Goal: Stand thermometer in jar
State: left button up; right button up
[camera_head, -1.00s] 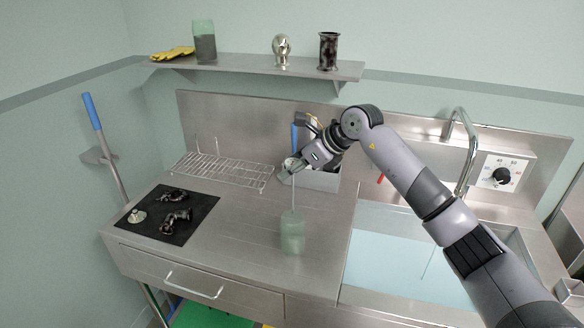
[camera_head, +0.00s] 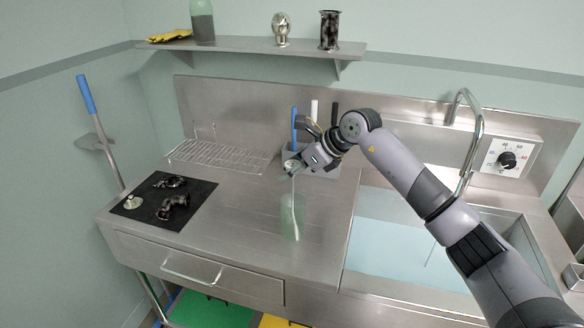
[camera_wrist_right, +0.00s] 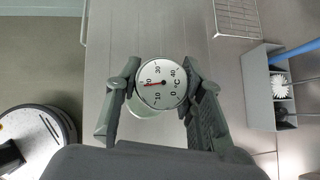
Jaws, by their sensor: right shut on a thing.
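My right gripper (camera_head: 293,167) is shut on the thermometer, just under its round dial. The dial (camera_wrist_right: 161,83) faces the right wrist camera, between the two fingers. In the head view the thermometer's thin stem (camera_head: 294,186) runs down from the gripper into the mouth of the pale green, see-through jar (camera_head: 289,220). The lower stem shows faintly inside the jar, slightly tilted; whether its tip touches the bottom cannot be told. The jar stands upright on the steel counter. In the wrist view the jar (camera_wrist_right: 142,107) is mostly hidden behind the dial. My left gripper is not in view.
Behind the gripper stands a grey holder (camera_head: 322,170) with brushes. A wire rack (camera_head: 222,156) and a black mat (camera_head: 150,212) with dark fittings lie to the left. A water-filled sink (camera_head: 390,245) is to the right. The counter around the jar is clear.

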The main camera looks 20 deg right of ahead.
jog(key=shift+f+b, duration=1.7)
jog(key=shift+f, duration=0.9)
jog(key=o, duration=1.1)
jog(key=shift+o, duration=0.2)
jog(key=v, duration=1.2)
